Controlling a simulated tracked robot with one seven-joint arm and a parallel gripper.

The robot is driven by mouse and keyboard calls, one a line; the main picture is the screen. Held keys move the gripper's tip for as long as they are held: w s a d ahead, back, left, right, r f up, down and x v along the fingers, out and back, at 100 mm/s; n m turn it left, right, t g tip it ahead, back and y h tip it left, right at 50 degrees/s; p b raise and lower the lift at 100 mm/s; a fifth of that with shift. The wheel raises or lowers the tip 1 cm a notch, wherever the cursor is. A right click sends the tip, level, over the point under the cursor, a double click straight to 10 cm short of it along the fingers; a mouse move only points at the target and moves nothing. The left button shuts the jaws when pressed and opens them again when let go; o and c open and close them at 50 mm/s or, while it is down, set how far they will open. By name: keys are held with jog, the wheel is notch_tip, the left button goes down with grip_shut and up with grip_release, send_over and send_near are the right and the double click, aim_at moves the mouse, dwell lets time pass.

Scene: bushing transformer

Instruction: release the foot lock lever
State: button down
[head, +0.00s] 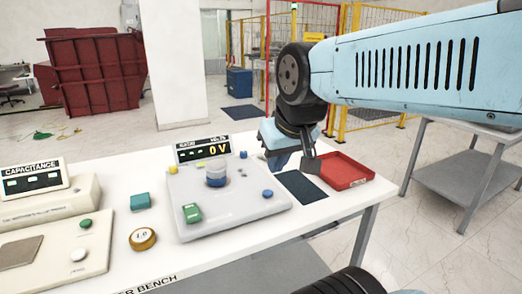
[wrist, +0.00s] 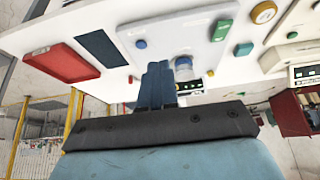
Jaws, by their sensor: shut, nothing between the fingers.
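I cannot make out a foot lock lever in either view. My gripper (head: 279,162) hangs above the bench, near the right back of the grey tester panel (head: 245,208). In the wrist view my gripper (wrist: 158,66) shows as two dark blue fingers side by side, shut and with nothing between them. A short clear and blue cylinder (head: 216,174) stands upright on the panel, left of my gripper. It also shows beside the fingers in the wrist view (wrist: 184,66). A display (head: 204,149) behind it reads 0 V.
A dark blue pad (head: 302,187) and a red tray (head: 346,171) lie on the bench's right end. A yellow round piece (head: 142,238), a teal block (head: 140,202) and a capacitance meter (head: 35,190) are on the left. A grey side table (head: 455,178) stands right.

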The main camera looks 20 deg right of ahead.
jog(key=w+d+n+g+y, duration=0.15)
jog(key=w+d, duration=0.25)
jog(key=w, duration=1)
jog(key=w+d+n+g, duration=0.15)
jog(key=w+d, duration=0.25)
jog(key=w, duration=1)
jog(key=w+d+f+y, duration=0.1)
jog(key=w+d+f, duration=0.3)
jog(key=d, duration=0.4)
jog(key=w+d+f+y, duration=0.2)
jog(key=w+d+f, duration=0.3)
jog(key=d, duration=0.3)
jog(key=w+d+f+y, duration=0.2)
jog(key=w+d+f, duration=0.2)
jog(key=d, duration=0.5)
jog(key=shift+w+f+n+t, duration=0.25)
jog(key=shift+f+n+t, duration=0.05)
jog(key=shift+f+t, duration=0.15)
jog(key=shift+f, duration=0.1)
